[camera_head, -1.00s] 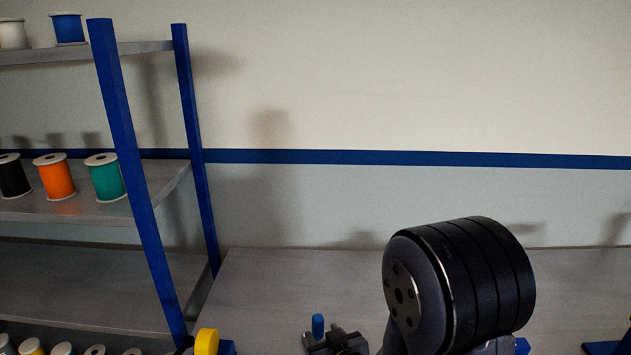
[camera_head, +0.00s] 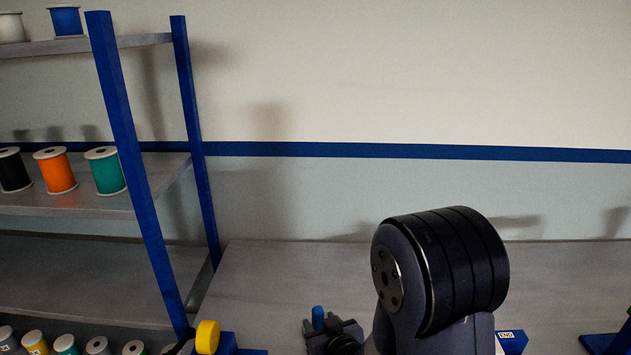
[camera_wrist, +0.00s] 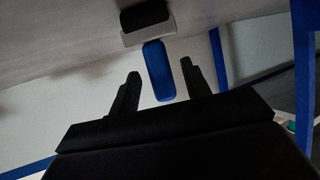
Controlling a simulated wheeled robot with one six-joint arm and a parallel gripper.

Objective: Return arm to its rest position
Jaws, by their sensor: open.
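My gripper (camera_wrist: 160,70) shows in the wrist view with its two black fingers spread apart. An upright-shaped blue piece (camera_wrist: 158,72) with a grey and black end appears between the fingers in the picture, and no finger is seen touching it. In the head view my dark arm joint fills the lower right. A dark device with a small blue peg (camera_head: 318,318) shows at the bottom middle; I cannot tell whether it is part of my gripper. Much of my arm is cut off below.
A blue-posted shelf (camera_head: 130,130) on the left holds several spools, including an orange spool (camera_head: 56,170) and a green spool (camera_head: 105,171). A yellow round part (camera_head: 207,337) is near its foot. A blue labelled block (camera_head: 511,341) lies right of my arm. The grey bench behind is mostly clear.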

